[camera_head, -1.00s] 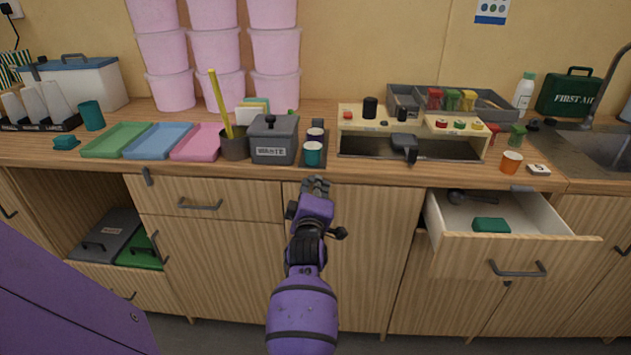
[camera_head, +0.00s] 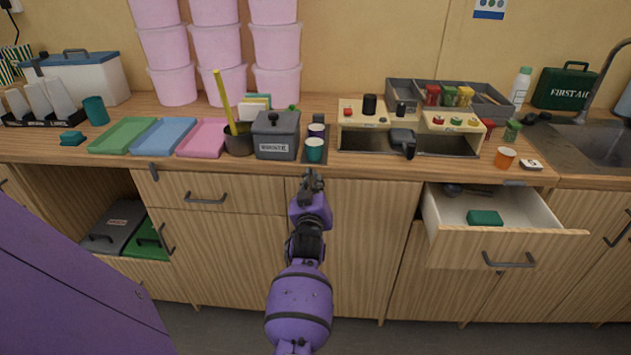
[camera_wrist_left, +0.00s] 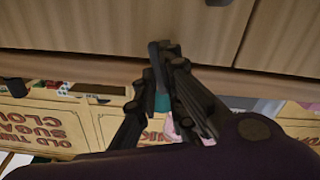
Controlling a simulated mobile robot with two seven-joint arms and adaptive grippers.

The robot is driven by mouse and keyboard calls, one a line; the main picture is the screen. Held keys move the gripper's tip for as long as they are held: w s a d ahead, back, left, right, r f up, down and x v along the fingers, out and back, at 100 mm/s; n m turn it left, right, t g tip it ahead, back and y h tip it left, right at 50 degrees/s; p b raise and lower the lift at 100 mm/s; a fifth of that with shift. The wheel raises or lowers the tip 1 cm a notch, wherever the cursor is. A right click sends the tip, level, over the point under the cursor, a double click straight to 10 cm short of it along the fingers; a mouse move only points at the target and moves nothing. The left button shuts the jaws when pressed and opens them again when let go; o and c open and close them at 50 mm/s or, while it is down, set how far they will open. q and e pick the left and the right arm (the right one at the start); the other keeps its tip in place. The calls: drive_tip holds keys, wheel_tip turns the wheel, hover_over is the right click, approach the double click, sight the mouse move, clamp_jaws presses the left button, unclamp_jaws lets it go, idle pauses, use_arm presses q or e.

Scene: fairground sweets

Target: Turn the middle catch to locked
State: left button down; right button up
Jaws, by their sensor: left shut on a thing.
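My left gripper (camera_head: 312,180) is at the counter's front edge, in front of the middle of the cabinets. It is shut on the middle catch, a small dark grey lever. The fingers hide most of this catch in the head view. In the left wrist view, the middle catch (camera_wrist_left: 156,62) shows between the fingertips of the left gripper (camera_wrist_left: 164,75), against the wood front. Its exact angle is hard to tell. The right catch (camera_head: 514,183) lies sideways above the open drawer (camera_head: 500,245). My right gripper is out of view.
The open drawer juts out at the right and holds a green block (camera_head: 485,218). The left lower cabinet is open. The cabinet front around the gripper is clear.

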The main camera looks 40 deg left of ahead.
use_arm(q)
drive_tip(key=shift+s+a+m, duration=0.1)
drive_tip(key=shift+a+m, duration=0.05)
drive_tip(key=shift+m, duration=1.65)
drive_tip(key=c, duration=1.8)
unclamp_jaws()
drive_tip(key=shift+c, duration=0.2)
drive_tip(key=shift+s+f, duration=0.1)
drive_tip(key=shift+s, duration=0.15)
drive_tip(key=v, duration=1.1)
drive_tip(key=shift+s, duration=0.25)
